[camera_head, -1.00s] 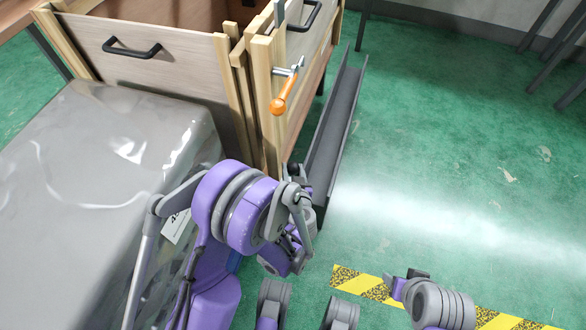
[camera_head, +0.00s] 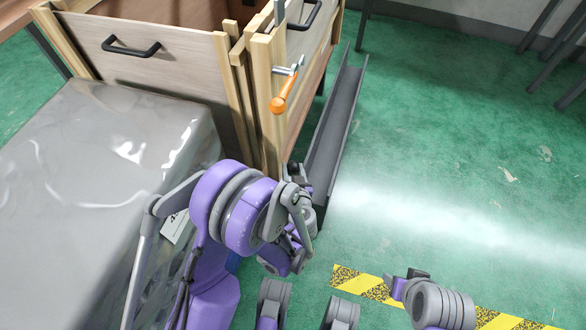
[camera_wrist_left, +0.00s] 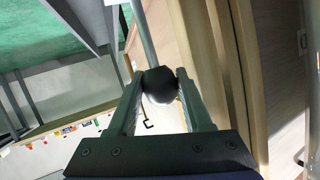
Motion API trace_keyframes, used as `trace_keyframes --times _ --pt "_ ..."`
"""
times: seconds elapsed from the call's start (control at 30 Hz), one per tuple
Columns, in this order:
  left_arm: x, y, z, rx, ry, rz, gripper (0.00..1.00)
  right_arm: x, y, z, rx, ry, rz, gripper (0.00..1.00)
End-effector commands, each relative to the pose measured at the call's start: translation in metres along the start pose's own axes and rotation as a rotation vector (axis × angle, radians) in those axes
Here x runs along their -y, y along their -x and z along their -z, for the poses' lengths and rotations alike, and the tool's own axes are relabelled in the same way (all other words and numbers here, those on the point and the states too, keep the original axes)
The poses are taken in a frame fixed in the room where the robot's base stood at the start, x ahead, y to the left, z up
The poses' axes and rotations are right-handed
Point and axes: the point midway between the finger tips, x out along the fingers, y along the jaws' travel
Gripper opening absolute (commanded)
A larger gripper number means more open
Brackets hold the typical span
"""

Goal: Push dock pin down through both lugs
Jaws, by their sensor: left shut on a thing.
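My left gripper (camera_wrist_left: 159,80) has its two fingers closed on a round dark knob (camera_wrist_left: 161,90) in the left wrist view. A grey rod (camera_wrist_left: 146,38) runs up the picture from behind the knob; knob and rod look like the dock pin. In the head view my left gripper (camera_head: 296,172) is small and partly hidden behind my own wrist, low beside the crate's near corner post. I cannot make out the two lugs or whether the pin passes through them.
A wooden crate (camera_head: 165,72) with black handles stands at the upper left. An orange-handled latch (camera_head: 284,92) sticks out from its corner. A grey channel rail (camera_head: 335,130) lies beside it. A grey shiny covered block (camera_head: 85,190) fills the left. Green floor at right is open.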

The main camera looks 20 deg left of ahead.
Motion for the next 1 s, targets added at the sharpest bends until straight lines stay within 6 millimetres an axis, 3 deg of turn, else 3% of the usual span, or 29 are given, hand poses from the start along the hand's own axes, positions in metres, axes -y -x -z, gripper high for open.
trace_keyframes --times 1.0 --pt "-0.0013 -0.0021 -0.0056 0.000 0.000 0.000 0.00 0.0000 -0.0084 -0.0016 0.000 0.000 0.000 0.55"
